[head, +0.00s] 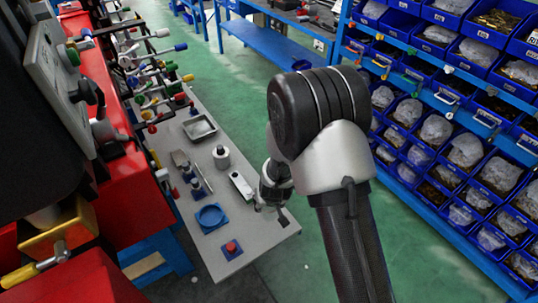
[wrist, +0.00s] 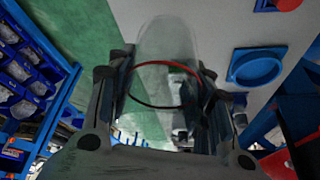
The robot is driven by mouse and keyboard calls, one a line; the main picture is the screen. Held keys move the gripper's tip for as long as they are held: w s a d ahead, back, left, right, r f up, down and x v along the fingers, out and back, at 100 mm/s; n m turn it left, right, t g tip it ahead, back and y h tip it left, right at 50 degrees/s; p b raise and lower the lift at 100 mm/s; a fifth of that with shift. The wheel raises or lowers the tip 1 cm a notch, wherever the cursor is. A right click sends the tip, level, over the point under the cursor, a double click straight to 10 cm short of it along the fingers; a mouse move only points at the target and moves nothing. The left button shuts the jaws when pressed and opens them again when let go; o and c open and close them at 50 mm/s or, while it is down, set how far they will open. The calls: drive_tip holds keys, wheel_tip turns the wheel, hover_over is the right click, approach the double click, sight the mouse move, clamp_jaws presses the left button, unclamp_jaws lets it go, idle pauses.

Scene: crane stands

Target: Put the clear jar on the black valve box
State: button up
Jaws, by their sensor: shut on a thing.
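The clear jar (wrist: 166,45) is a see-through dome-shaped vessel with a red and dark ring around it. In the wrist view it stands between the two fingers of my gripper (wrist: 167,95), which is shut on it. In the head view my gripper (head: 268,200) is at the right edge of the grey table, mostly hidden by my arm, and the jar cannot be made out clearly. A small dark patch (head: 283,221) shows at the table's right edge by the gripper; I cannot tell whether it is the black valve box.
The grey table (head: 222,272) holds a blue round dish (head: 211,216), a red knob on a blue base (head: 231,248), a white block (head: 241,186), a white cylinder (head: 221,157) and a metal tray (head: 200,128). Blue bin shelves (head: 450,110) stand right; green floor lies between.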

drive_tip(key=s+d+r+m, duration=0.1)
drive_tip(key=s+d+r, duration=0.2)
drive_tip(key=d+r, duration=0.3)
drive_tip(key=s+d+r+m+h, duration=0.1)
drive_tip(key=s+d+r, duration=0.3)
drive_tip(key=d+r, duration=0.3)
drive_tip(key=shift+s+d+r, duration=0.2)
drive_tip(key=shift+s+d, duration=0.1)
drive_tip(key=shift+d, duration=0.45)
